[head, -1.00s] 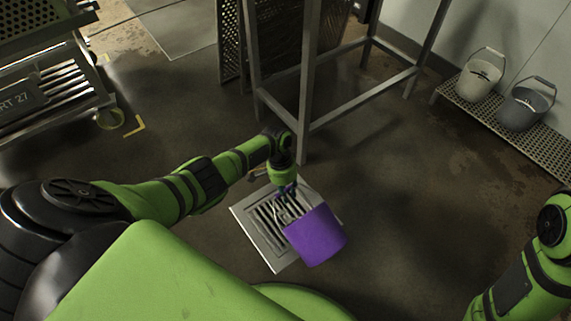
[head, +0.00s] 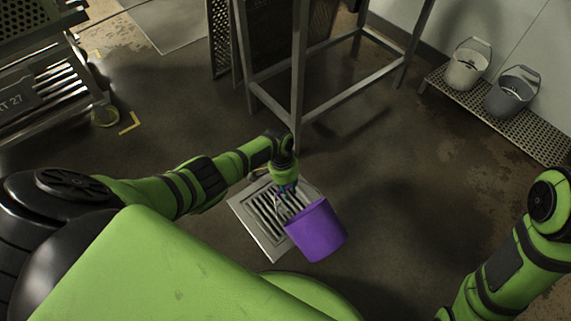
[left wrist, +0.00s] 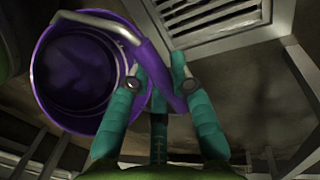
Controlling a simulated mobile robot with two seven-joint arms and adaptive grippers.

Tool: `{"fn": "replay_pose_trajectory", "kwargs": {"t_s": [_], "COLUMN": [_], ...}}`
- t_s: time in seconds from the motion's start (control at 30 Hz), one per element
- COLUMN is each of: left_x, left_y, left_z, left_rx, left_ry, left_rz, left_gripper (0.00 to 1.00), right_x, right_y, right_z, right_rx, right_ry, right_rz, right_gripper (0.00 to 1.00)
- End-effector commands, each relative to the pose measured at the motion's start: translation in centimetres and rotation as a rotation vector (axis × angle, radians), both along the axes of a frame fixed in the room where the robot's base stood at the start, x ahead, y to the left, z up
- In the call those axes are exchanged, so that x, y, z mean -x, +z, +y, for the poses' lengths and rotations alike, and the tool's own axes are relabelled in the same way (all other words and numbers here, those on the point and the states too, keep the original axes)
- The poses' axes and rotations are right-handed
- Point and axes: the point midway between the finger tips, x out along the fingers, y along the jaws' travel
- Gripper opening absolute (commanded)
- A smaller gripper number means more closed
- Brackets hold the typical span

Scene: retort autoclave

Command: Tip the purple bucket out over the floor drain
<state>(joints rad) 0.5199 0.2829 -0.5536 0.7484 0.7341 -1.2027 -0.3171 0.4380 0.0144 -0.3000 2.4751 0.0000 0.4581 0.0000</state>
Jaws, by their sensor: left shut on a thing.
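The purple bucket (head: 317,234) hangs from my left gripper (head: 286,190), over the right part of the floor drain (head: 240,219) in the head view. It hides that part of the drain. In the left wrist view, the fingers of the left gripper (left wrist: 161,86) are shut around the bucket's purple handle grip. The open mouth of the bucket (left wrist: 42,88) faces that camera. Its inside is dark, and I cannot tell what it holds. The drain's slotted grate (left wrist: 222,44) shows beside the bucket. My right gripper is out of view.
A metal frame stand (head: 297,100) stands just beyond the drain. A pale bucket (head: 467,70) and a grey bucket (head: 509,97) stand on a perforated low rack (head: 540,142) at the right. A cart (head: 50,85) stands at the left. Floor right of the drain is clear.

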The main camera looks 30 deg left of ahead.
Motion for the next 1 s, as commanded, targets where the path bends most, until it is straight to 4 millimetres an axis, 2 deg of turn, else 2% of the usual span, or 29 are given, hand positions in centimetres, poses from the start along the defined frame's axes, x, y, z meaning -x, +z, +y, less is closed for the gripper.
{"fn": "replay_pose_trajectory", "kwargs": {"t_s": [1.0], "left_x": [1.6], "left_y": [1.7], "left_z": [-4.0], "left_rx": [-0.041], "left_ry": [0.0], "left_rz": [-0.017], "left_gripper": [0.0], "right_x": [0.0], "right_y": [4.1], "right_z": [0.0], "right_rx": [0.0], "right_ry": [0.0], "right_rz": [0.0], "right_gripper": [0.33]}}
